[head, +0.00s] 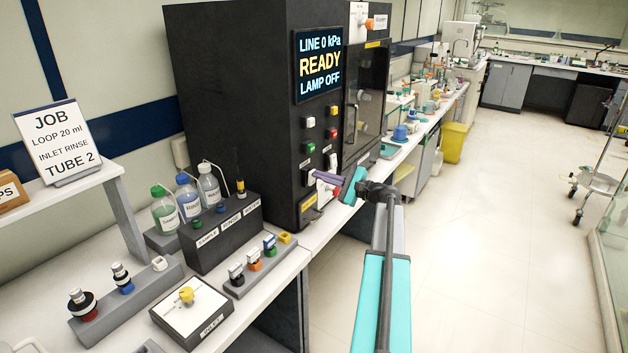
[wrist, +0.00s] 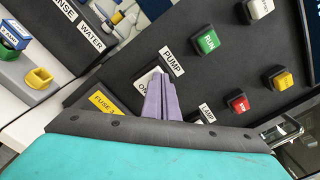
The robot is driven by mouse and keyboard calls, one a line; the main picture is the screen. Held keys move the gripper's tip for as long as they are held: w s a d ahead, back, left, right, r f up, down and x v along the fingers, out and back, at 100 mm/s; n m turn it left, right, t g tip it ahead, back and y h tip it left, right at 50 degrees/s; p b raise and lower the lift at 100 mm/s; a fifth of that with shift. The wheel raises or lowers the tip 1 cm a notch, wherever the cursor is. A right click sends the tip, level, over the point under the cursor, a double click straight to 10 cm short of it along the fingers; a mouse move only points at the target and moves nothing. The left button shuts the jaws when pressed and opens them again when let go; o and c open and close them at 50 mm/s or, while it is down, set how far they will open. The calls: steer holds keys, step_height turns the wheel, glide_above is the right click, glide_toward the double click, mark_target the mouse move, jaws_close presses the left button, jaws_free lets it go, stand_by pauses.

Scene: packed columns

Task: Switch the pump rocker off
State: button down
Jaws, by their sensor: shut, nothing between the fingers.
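The pump rocker (wrist: 146,78) is a pale switch on the black cabinet's front, beside the PUMP label (wrist: 173,67) in the wrist view. My gripper's purple fingers (wrist: 163,80) are shut together, empty, with tips right over the rocker and covering part of it. I cannot tell whether they touch it or which way it is tilted. In the head view my gripper (head: 319,175) reaches the lower front of the cabinet (head: 230,85) and hides most of the rocker. The cabinet's screen (head: 319,63) reads LINE 0 kPa, READY, LAMP OFF.
A LAMP label (wrist: 207,114) is close to the right of my fingers. Green RUN (wrist: 208,41), red (wrist: 238,102) and yellow (wrist: 280,78) buttons are nearby. A yellow FUSE label (wrist: 106,103) lies left.

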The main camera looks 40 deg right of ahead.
steer(key=shift+w, duration=0.15)
steer(key=v, duration=0.7)
stand_by(1.1)
steer(key=shift+f, duration=0.1)
stand_by(0.4)
